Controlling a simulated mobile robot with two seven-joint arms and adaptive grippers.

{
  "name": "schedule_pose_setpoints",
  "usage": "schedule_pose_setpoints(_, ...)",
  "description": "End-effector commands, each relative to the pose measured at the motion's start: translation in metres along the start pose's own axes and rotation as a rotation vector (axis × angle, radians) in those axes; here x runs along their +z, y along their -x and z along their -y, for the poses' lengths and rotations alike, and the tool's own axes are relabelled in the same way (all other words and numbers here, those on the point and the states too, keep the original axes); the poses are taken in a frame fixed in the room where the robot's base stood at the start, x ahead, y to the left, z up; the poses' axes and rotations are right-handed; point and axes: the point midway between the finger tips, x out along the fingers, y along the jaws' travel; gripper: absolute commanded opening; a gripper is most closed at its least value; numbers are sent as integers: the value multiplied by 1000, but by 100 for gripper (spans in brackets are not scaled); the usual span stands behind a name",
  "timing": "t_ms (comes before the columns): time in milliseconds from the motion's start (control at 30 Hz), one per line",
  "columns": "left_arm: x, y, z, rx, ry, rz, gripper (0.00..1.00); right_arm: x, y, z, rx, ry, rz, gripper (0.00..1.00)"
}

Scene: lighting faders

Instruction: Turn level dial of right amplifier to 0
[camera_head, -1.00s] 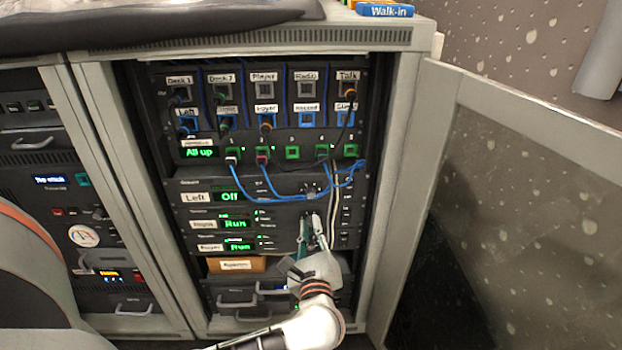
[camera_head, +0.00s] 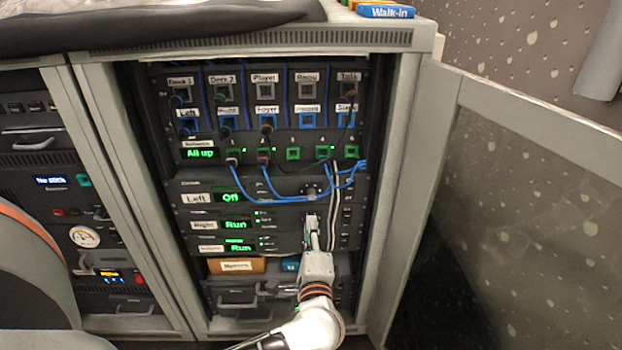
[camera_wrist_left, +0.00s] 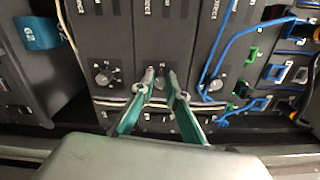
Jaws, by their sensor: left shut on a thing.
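The right amplifier (camera_head: 203,225) is the middle of three stacked dark units, labelled "Right", and its green display (camera_head: 236,225) reads "Run". My left gripper (camera_head: 311,220) comes up from below and has its fingers at the right part of this unit's face. In the left wrist view my left gripper (camera_wrist_left: 162,76) has its two teal fingers on either side of the middle unit's dial spot. It is shut on the level dial, which the fingers mostly hide, so its pointer cannot be read. My right gripper is not in view.
The left amplifier (camera_head: 196,199) above shows "Off", and its dial (camera_wrist_left: 212,85) is bare. The lowest unit (camera_head: 210,248) shows "Run", with its dial (camera_wrist_left: 103,76) bare. Blue cables (camera_head: 290,198) hang just above. An orange box (camera_head: 236,265) sits below. The open cabinet door (camera_head: 530,210) stands at right.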

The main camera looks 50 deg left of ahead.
Motion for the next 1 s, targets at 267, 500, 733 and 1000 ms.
schedule_pose_setpoints(267,0,1,-1,2,129,0,0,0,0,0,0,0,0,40)
schedule_pose_setpoints(500,0,1,-2,2,173,0,0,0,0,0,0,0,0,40)
schedule_pose_setpoints(733,0,1,-2,2,179,0,0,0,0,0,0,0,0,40)
schedule_pose_setpoints(1000,0,1,-1,2,178,-1,31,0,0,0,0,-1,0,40)
